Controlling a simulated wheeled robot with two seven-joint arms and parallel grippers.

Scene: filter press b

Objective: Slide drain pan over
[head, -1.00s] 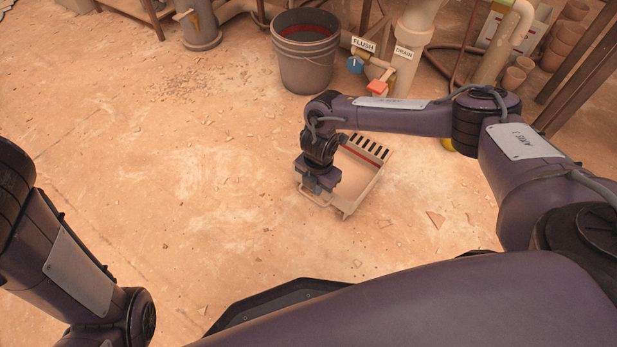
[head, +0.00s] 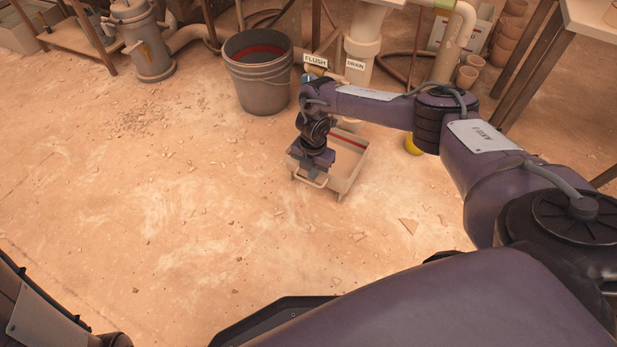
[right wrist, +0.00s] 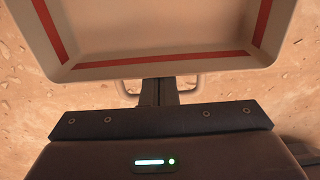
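The drain pan (head: 345,180) is a shallow beige tray with a red stripe inside its rim. It lies on the floor below the drain pipe (head: 362,45), and my right arm hides part of its far end. Its wire handle (head: 303,181) sticks out at the near side. My right gripper (head: 317,178) is down at that handle. In the right wrist view the fingers (right wrist: 168,92) are together across the middle of the handle (right wrist: 126,88), with the pan's rim (right wrist: 165,68) just beyond. My left gripper is out of view.
A grey bucket (head: 258,80) stands left of the pipes, behind the pan. A yellow object (head: 413,146) lies right of the pan, partly behind my arm. Small pots (head: 467,77) stand at the back right. The floor left and in front is open, with small debris.

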